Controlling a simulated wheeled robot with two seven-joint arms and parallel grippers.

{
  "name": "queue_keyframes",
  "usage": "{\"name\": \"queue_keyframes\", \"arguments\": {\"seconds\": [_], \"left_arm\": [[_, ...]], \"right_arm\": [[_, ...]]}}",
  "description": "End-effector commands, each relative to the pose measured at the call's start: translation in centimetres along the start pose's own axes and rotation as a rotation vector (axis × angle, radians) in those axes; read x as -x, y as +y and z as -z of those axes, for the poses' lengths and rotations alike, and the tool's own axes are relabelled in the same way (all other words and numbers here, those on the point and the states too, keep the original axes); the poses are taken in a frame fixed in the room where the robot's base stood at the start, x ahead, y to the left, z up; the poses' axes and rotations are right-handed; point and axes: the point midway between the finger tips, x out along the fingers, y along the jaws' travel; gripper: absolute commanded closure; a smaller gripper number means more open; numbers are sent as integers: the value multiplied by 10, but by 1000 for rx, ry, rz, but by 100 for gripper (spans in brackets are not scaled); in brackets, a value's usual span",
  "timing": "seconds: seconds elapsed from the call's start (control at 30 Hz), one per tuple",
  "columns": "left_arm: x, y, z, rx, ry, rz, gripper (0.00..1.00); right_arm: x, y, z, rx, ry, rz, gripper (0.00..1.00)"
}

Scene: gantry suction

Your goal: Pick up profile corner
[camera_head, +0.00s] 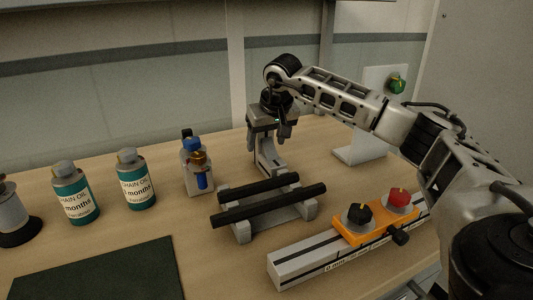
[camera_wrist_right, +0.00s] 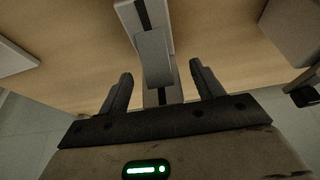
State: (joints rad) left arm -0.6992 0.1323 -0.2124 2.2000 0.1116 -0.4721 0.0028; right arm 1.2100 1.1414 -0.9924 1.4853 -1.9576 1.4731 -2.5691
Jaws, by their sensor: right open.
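The profile corner (camera_head: 267,160) is a grey angled piece standing on the table behind the black bars. My right gripper (camera_head: 269,136) points down over it, with one finger on each side of its upper part. In the right wrist view, the grey corner (camera_wrist_right: 153,57) reaches in between the two open fingers of my right gripper (camera_wrist_right: 161,82), with gaps on both sides. The gripper hides part of the corner's top in the head view. My left gripper is not in view.
A rack with two black bars (camera_head: 270,205) stands in front of the corner. A bottle holder (camera_head: 198,181) is to its left, with teal oil bottles (camera_head: 134,184) further left. An orange button block (camera_head: 372,226) sits on a rail at right. A white stand (camera_head: 358,150) is behind.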

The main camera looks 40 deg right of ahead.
Motion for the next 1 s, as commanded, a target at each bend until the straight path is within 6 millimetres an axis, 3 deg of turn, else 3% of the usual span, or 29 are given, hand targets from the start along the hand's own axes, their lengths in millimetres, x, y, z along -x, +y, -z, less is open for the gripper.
{"name": "queue_keyframes", "arguments": {"seconds": [0.3,0.37,0.53,0.57,1.0], "left_arm": [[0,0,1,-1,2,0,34],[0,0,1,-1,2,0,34],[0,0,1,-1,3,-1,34],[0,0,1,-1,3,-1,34],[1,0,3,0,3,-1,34]], "right_arm": [[-8,0,0,1,1,0,34],[-8,0,0,1,1,0,48],[-8,0,0,0,1,0,95],[-6,0,1,0,5,2,99],[5,0,7,-1,8,3,100]]}}
